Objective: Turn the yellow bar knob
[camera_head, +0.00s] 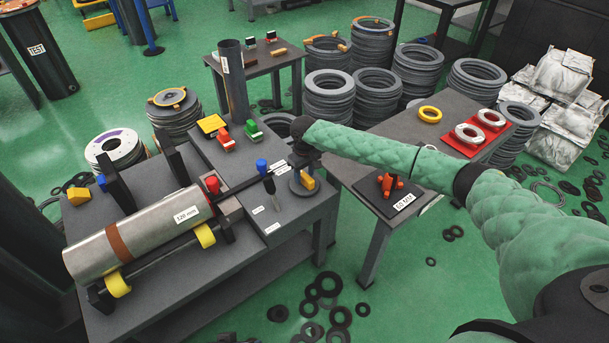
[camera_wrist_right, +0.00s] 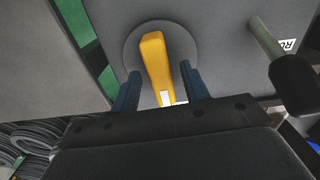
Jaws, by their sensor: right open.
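The yellow bar knob (camera_head: 307,180) sits on a round grey base plate (camera_head: 298,188) at the right end of the grey workbench. In the right wrist view the yellow bar knob (camera_wrist_right: 156,66) runs roughly up and down on its round base (camera_wrist_right: 132,50). My right gripper (camera_wrist_right: 158,85) is open, with one blue finger on each side of the knob's lower end and a visible gap on both sides. In the head view my right gripper (camera_head: 306,160) is over the knob, small and partly hidden by its dark wrist. My left gripper is not in view.
A black-handled lever (camera_head: 269,186) and a blue knob (camera_head: 262,165) stand just left of the yellow knob. The lever (camera_wrist_right: 290,85) is close on the right in the wrist view. A large metal cylinder (camera_head: 140,235) lies on rollers at left. A side table (camera_head: 400,165) stands at right.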

